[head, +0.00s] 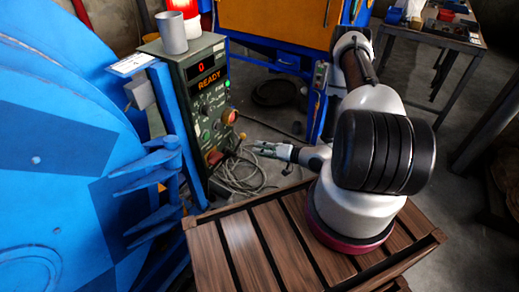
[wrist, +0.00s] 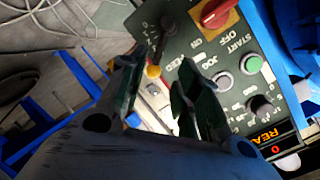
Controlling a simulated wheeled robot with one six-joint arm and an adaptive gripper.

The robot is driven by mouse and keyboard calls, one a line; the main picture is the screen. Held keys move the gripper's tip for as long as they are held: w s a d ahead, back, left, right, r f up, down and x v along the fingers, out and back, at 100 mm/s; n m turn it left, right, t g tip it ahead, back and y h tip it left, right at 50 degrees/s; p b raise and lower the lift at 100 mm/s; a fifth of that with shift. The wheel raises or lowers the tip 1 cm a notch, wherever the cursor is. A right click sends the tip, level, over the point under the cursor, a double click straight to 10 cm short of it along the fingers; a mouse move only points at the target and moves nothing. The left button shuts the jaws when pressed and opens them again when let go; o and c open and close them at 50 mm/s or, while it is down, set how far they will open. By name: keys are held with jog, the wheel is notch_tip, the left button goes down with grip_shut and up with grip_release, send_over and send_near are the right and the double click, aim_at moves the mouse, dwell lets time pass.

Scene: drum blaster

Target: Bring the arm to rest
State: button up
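My gripper (head: 262,149) is stretched out to the left above the slatted wooden crate's far side, in front of a dark green control panel (head: 208,100). In the wrist view my gripper (wrist: 155,70) has its two fingers apart with nothing held between them.
The slatted wooden crate top (head: 250,250) lies under my arm. A big blue drum machine (head: 60,150) stands at the left. A grey cup (head: 171,33) stands on the panel's top near a red lamp (head: 183,8). Loose cables (head: 240,178) lie on the floor. A workbench (head: 440,35) stands at the back right.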

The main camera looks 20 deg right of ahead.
dwell(0.3)
jog(key=s+a+r+m+g+y, duration=0.1)
jog(key=s+a+m+g+y, duration=0.25)
jog(key=s+m, duration=0.4)
jog(key=s+r+n+g+y, duration=0.1)
jog(key=s+r+n+g, duration=0.1)
jog(key=s+r+g, duration=0.8)
jog(key=s+d+r+n+g+h, duration=0.1)
jog(key=s+d+r+h, duration=0.2)
jog(key=r, duration=0.4)
jog(key=s+d+r+n+h, duration=0.1)
jog(key=d+r+n+h, duration=0.1)
jog(key=d+r+h, duration=0.3)
jog(key=s+d+r+n+g+h, duration=0.1)
jog(key=d+r+h, duration=0.15)
jog(key=r, duration=0.55)
notch_tip(320, 180, up, 18)
jog(key=s+n+t+h, duration=0.2)
jog(key=n+t, duration=0.3)
jog(key=t, duration=0.3)
jog(key=shift+s+d+h, duration=0.2)
jog(key=shift+d+h, duration=0.1)
jog(key=shift+h, duration=0.4)
